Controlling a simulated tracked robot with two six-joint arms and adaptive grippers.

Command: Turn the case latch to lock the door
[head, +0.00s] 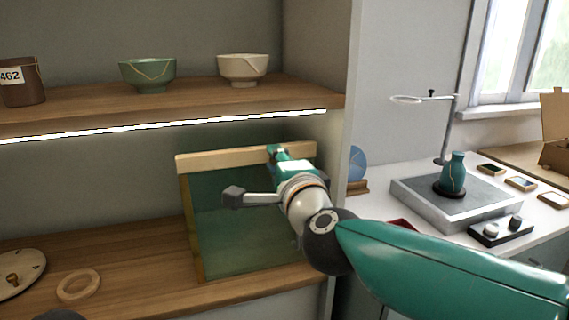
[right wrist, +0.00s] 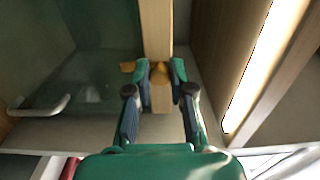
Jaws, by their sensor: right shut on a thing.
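The display case door (head: 184,205) is a greenish glass pane with a pale wooden frame, under the lit shelf in the head view. Its wooden top rail (head: 225,157) also shows in the right wrist view (right wrist: 155,30). My right gripper (head: 274,152) reaches the top rail. In the right wrist view, its fingers (right wrist: 160,75) are closed about a small brass latch (right wrist: 159,74) on the rail. A brass piece (right wrist: 127,67) shows just left of the fingers. In the head view my gripper hides the latch. My left gripper is not in view.
Above, a wooden shelf (head: 195,102) holds a green bowl (head: 148,75), a white bowl (head: 243,70) and a brown pot (head: 22,85). A wooden ring (head: 78,284) lies lower left. A desk with a teal vase (head: 452,173) stands right. A pale handle (right wrist: 42,106) is left of the rail.

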